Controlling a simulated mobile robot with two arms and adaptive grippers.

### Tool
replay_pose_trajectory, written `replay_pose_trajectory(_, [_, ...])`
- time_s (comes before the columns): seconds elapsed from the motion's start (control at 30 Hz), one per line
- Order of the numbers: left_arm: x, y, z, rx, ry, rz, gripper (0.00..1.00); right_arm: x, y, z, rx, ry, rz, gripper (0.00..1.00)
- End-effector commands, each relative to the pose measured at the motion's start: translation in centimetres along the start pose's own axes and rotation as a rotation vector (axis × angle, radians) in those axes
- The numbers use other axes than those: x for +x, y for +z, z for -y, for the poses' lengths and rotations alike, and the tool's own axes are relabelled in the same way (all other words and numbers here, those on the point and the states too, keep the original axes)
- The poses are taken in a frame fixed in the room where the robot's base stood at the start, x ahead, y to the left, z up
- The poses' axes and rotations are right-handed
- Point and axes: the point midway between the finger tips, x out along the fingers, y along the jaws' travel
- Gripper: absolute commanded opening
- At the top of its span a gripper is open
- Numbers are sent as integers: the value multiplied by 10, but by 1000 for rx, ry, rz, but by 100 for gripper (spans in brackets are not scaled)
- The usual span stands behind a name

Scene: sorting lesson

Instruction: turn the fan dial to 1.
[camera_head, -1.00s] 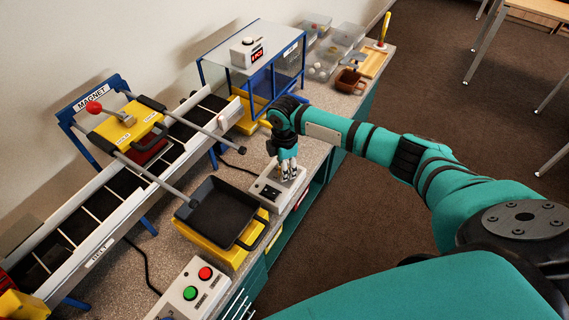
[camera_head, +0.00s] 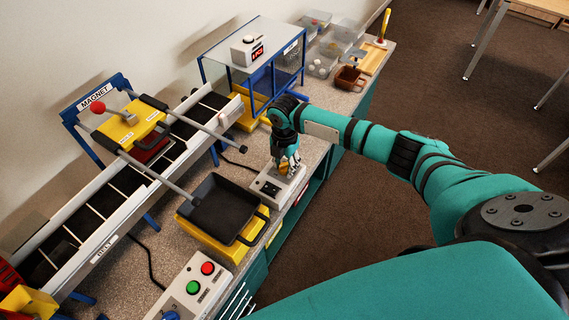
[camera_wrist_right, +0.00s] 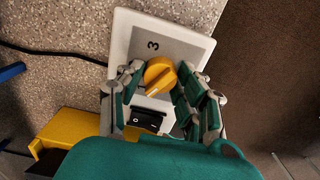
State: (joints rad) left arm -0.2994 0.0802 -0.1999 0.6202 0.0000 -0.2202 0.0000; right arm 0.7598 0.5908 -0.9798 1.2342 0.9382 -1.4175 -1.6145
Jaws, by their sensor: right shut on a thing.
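The fan dial (camera_wrist_right: 160,72) is a round yellow knob with a white pointer line, on a pale control box (camera_wrist_right: 177,40). In the right wrist view a "3" shows on the box beyond the dial, and the pointer line slants toward the lower left. My right gripper (camera_wrist_right: 161,82) has its fingers on both sides of the dial and is shut on it. In the head view the dial (camera_head: 284,168) shows yellow between the fingers of the right gripper (camera_head: 285,163), above the control box (camera_head: 268,187). Other dial marks are hidden. My left gripper is out of view.
A black rocker switch (camera_wrist_right: 147,119) sits on the same box, close to the fingers. A black tray (camera_head: 222,208) on a yellow stand is left of the box. A panel with red and green buttons (camera_head: 193,287) stands in front. The magnet conveyor (camera_head: 120,195) runs behind.

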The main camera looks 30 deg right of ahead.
Motion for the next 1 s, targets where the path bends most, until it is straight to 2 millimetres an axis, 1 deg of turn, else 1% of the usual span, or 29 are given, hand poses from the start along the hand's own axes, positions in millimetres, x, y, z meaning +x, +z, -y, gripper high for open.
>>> replay_pose_trajectory(0.47, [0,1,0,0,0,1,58,-1,0,-1,-12,2,0,3])
replay_pose_trajectory(0.5, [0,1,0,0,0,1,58,-1,0,-1,-12,2,0,40])
replay_pose_trajectory(0.63, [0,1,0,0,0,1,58,-1,0,0,-12,1,0,57])
replay_pose_trajectory(0.9, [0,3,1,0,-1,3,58,-1,0,0,-11,1,0,58])
replay_pose_trajectory(1.0, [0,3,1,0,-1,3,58,-7,0,-1,-12,3,1,58])
